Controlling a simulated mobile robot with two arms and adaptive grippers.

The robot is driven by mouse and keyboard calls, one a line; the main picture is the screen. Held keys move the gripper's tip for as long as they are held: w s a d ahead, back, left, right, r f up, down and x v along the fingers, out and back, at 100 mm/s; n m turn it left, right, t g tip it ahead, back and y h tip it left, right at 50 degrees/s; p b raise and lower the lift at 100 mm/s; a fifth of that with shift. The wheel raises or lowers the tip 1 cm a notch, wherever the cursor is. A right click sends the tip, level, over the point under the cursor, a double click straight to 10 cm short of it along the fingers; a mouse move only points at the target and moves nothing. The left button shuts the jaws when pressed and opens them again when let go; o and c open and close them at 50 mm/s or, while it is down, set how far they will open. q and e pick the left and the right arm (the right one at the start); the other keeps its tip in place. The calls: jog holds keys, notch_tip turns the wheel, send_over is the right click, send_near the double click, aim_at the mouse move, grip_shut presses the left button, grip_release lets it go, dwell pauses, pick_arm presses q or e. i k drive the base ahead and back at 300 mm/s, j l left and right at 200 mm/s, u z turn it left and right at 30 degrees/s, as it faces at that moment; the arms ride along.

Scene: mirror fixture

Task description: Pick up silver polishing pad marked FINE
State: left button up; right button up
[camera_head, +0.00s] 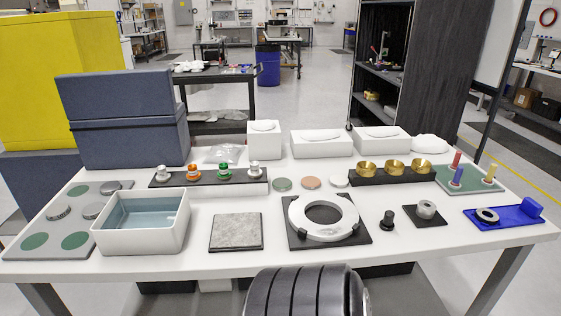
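Three small flat round discs lie in a row on the white table (385,258): a grey-green disc (283,184), a copper disc (311,183) and a pale silver-white disc (340,181). The pale disc lies on the right of the three, close to a black strip with brass cups. No FINE marking is readable on any disc at this size. Several ribbed silver discs, one of them a silver disc (58,212), sit on a grey board at the left. Neither of my grippers shows.
A water-filled white tub (140,249), a stone tile (236,232), a ring fixture (325,218) and a blue holder (505,215) stand along the front. Knobs on a black strip (208,180) and brass cups (395,168) flank the discs. White boxes (320,145) stand behind.

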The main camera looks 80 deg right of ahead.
aim_at(162, 176)
jog(key=i+z, duration=0.1)
jog(key=z, duration=0.35)
jog(key=i+l+z, duration=0.1)
jog(key=z, duration=0.85)
jog(key=i+z, duration=0.15)
jog(key=z, duration=0.3)
jog(key=i+j+z, duration=0.1)
jog(key=z, duration=0.35)
